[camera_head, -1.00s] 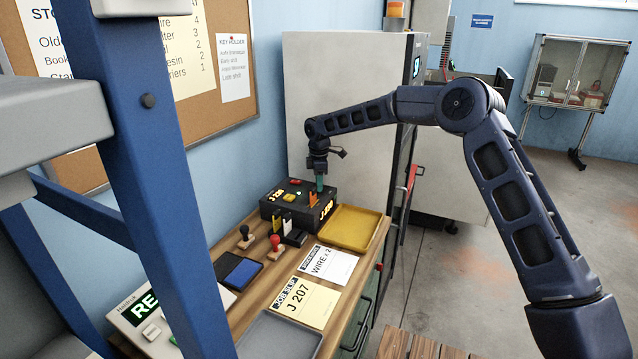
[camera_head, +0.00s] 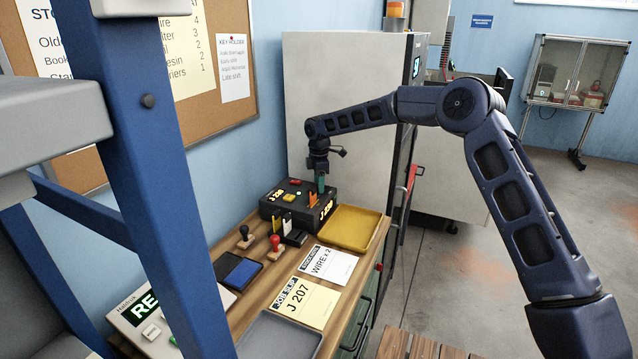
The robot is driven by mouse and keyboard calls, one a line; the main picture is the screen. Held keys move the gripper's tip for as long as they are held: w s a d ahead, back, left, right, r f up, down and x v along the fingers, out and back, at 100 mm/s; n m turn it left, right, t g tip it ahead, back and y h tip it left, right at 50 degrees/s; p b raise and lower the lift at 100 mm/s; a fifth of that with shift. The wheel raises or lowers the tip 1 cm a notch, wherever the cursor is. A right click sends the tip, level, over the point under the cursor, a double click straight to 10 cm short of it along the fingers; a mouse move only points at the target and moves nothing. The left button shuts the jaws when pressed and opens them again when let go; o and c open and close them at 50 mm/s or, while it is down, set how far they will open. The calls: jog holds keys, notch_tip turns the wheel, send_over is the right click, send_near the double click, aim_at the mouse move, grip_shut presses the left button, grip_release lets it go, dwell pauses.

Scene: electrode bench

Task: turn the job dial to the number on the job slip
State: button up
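The job slip (camera_head: 305,302) lies on the bench and reads J 207. Behind it stands a dark box (camera_head: 273,208) with lit orange displays on its top (camera_head: 276,195) and front (camera_head: 327,210). The front display starts with J 2; its last digits are too small to read surely. My gripper (camera_head: 321,182) points down at the box's right rear top, at a small teal part there. The job dial itself is not clearly visible under it. Whether the fingers are open or shut on it cannot be made out.
A yellow tray (camera_head: 372,214) sits right of the box. A WIRE x 2 card (camera_head: 328,264), stamps (camera_head: 276,246), a blue ink pad (camera_head: 240,272) and a grey tray (camera_head: 262,335) lie nearer. A grey cabinet (camera_head: 335,75) stands close behind the box.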

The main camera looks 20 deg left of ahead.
notch_tip(320, 180, up, 11)
dwell(0.7)
jog(key=shift+f, duration=0.1)
